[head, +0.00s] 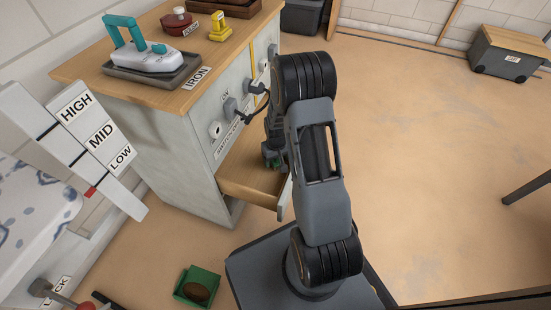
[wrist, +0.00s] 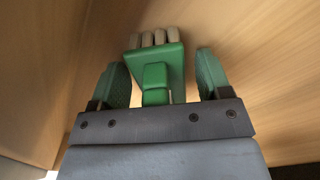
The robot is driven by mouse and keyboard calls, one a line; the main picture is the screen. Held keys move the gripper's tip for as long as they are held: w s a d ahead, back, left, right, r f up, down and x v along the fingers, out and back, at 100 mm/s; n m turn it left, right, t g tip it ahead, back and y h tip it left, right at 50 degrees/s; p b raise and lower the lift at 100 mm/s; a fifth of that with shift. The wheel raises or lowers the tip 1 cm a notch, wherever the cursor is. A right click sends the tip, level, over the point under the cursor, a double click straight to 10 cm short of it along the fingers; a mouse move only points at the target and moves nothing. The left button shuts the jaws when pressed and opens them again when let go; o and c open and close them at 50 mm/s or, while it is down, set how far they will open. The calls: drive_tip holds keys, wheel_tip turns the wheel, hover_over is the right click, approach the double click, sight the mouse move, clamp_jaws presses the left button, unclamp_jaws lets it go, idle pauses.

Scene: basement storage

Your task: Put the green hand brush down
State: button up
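The green hand brush (wrist: 155,72) shows in the wrist view, with its pale bristle tufts pointing away from me. My gripper (wrist: 163,82) is around the brush's near end, with one finger on each side. Gaps show between the fingers and the brush, so it looks open. In the head view my gripper (head: 272,158) is down inside the open drawer (head: 246,182), with a bit of green at its tip. My arm hides much of the drawer. Wooden surfaces surround the brush in the wrist view. I cannot tell whether it lies flat on the drawer floor.
The cabinet (head: 180,150) has a wooden top carrying an iron (head: 150,60) on a tray. Knobs and a plugged cable are on its front. A green box (head: 196,287) with a brown thing in it stands on the floor.

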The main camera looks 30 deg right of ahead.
wheel_tip(320, 180, up, 12)
drive_tip(key=p, duration=0.5)
drive_tip(key=shift+s, duration=0.1)
drive_tip(key=s+a+r+t, duration=0.1)
drive_tip(key=s+a+r, duration=0.3)
drive_tip(key=s+r, duration=0.3)
drive_tip(key=s+a+r+t, duration=0.1)
drive_tip(key=s+a+r, duration=0.4)
drive_tip(key=r, duration=0.6)
drive_tip(key=s, duration=0.2)
drive_tip(key=shift+s+a+n, duration=0.25)
drive_tip(key=shift+s+n, duration=0.05)
drive_tip(key=shift+s, duration=0.05)
drive_tip(key=shift+r+t, duration=0.1)
drive_tip(key=shift+t, duration=0.2)
drive_tip(key=w+p+v, duration=0.2)
drive_tip(key=p+v, duration=0.8)
drive_tip(key=v, duration=0.1)
drive_tip(key=w+r+p+v, duration=0.1)
drive_tip(key=w+p+v, duration=0.2)
drive_tip(key=p+v, duration=0.8)
drive_tip(key=w+r+p+v, duration=0.1)
drive_tip(key=w+p+v, duration=0.2)
drive_tip(key=p+v, duration=0.7)
drive_tip(key=shift+s+a+r+t+p, duration=0.15)
drive_tip(key=shift+s+r+t+p, duration=0.15)
drive_tip(key=shift+r+t+p, duration=0.1)
